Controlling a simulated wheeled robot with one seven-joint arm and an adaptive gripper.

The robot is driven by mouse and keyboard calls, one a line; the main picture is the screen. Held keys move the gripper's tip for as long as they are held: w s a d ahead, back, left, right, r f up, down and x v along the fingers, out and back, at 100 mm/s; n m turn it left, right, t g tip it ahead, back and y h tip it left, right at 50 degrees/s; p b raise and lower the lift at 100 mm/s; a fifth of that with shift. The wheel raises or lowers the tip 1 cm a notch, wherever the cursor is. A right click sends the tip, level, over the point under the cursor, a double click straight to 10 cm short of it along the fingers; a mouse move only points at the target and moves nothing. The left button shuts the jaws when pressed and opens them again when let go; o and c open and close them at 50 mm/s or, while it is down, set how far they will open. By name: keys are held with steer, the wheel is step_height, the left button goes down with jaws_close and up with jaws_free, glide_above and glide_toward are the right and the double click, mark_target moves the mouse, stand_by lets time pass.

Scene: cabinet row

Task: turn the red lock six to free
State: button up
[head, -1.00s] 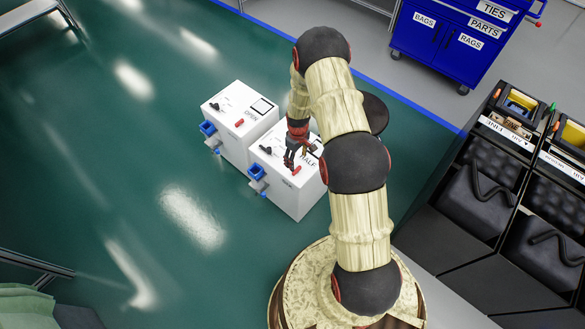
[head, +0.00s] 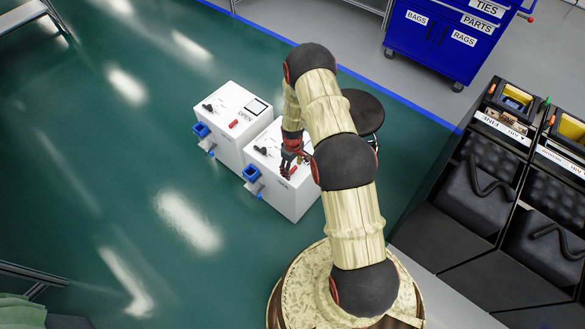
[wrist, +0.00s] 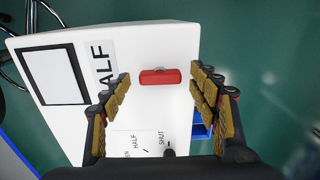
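A red lock (wrist: 160,76), a short bar, lies on the white top of the nearer box (wrist: 185,40). In the wrist view it runs across the picture between my fingertips. My gripper (wrist: 161,84) is open, one finger at each side of the lock, with gaps on both sides; I cannot tell how far above the top the tips are. In the head view my gripper (head: 290,168) is over the nearer box (head: 292,200) and hides much of its top. No number or free mark can be read by the lock.
The nearer box has a black knob (wrist: 169,152) by a scale with HALF and SHUT, and a blue fitting (head: 252,173) on its side. A second white box (head: 232,115) marked OPEN stands close by. A round black stool (head: 364,110) is behind my arm. Green floor is free at left.

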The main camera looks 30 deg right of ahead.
steer(key=shift+c, duration=1.2)
steer(key=c, duration=0.9)
steer(key=shift+m, duration=0.3)
steer(key=m, duration=1.3)
steer(key=shift+m, duration=2.1)
